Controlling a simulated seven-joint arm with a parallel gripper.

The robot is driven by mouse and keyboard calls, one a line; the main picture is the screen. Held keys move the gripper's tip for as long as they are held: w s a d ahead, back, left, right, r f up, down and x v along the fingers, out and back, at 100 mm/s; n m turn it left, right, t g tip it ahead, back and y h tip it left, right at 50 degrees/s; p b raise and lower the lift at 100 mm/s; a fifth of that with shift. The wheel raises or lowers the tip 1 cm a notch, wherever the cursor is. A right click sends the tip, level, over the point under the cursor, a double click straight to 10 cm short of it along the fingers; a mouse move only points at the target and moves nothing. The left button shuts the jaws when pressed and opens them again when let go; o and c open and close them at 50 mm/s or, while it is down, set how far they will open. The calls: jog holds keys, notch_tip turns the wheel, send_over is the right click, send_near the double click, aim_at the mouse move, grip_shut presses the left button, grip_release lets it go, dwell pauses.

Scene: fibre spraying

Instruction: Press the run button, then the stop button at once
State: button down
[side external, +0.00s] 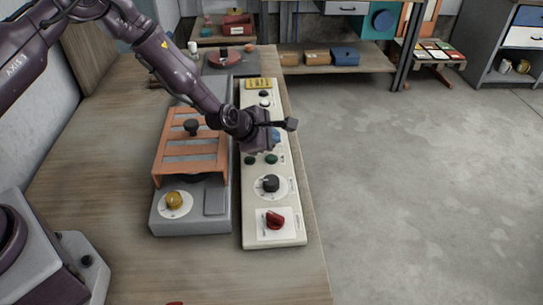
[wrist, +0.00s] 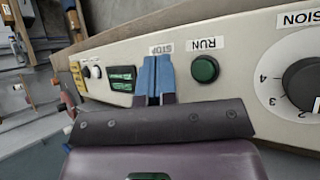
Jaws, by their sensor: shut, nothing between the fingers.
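The long cream control panel carries a round green run button (side external: 271,159), which also shows in the wrist view (wrist: 204,69) below its RUN label. In the side view my gripper (side external: 275,134) is over the panel, just beyond the run button. I cannot tell whether the fingertips touch anything.
A black numbered dial (side external: 270,184) and a red knob (side external: 275,220) sit on the panel's near end. A dark display (wrist: 121,78) lies left of the fingertips. An orange slatted frame (side external: 190,155) and a yellow knob (side external: 174,200) stand left of the panel.

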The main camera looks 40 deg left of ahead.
jog(key=shift+w+a, duration=0.95)
jog(key=shift+f, duration=0.4)
jog(key=shift+f, duration=0.45)
jog(key=shift+r, duration=0.15)
dwell(0.5)
jog(key=shift+r, duration=0.7)
jog(key=shift+r, duration=2.5)
